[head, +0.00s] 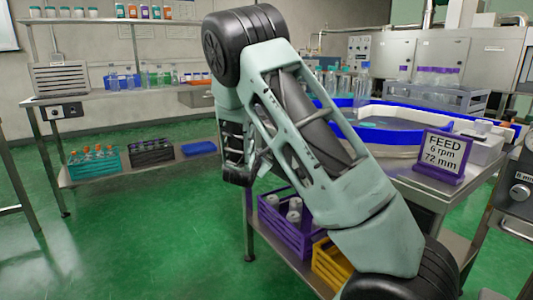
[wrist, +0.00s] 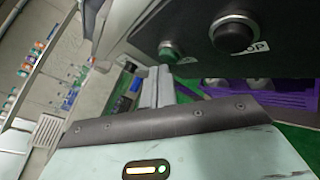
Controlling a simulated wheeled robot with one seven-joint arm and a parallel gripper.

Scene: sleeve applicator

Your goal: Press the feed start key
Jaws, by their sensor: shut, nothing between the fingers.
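In the wrist view a dark control panel hangs at the top with a round green button (wrist: 172,49) in a metal ring. This looks like the feed start key; I see no start label. A larger black button (wrist: 234,35) with a partly hidden label, seemingly "STOP", sits to its right. My gripper (wrist: 159,73) is shut and empty, its grey fingertips just below the green button in the picture. I cannot tell whether they touch. In the head view my arm hides the gripper and I cannot make out the green button.
A purple "FEED 6 rpm 72 mm" sign (head: 440,155) stands on the steel table beside a blue-rimmed round feeder (head: 390,152). A purple crate (head: 285,220) and a yellow crate (head: 331,263) sit below. A shelved bench (head: 130,94) stands at left; green floor (head: 140,235) is clear between.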

